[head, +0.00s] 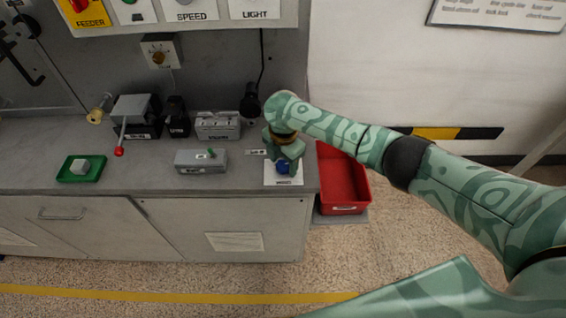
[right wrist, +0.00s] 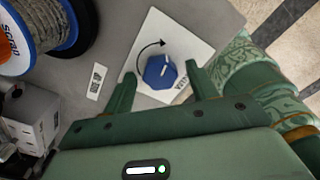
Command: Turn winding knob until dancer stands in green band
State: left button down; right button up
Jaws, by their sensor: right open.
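The winding knob (right wrist: 161,72) is blue and faceted with a white pointer line. It sits on a white plate (right wrist: 184,40) printed with a curved arrow. In the head view the knob (head: 283,168) is at the right end of the grey bench, partly covered by my right gripper (head: 285,160). In the right wrist view my right gripper (right wrist: 160,76) is open, one finger on each side of the knob; a gap shows beside it, and contact cannot be told. I cannot make out the dancer or a green band. My left gripper is out of view.
A red bin (head: 342,182) stands right of the bench. A blue-rimmed spool (right wrist: 48,28) is near the knob.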

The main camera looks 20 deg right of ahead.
jog(key=c, duration=1)
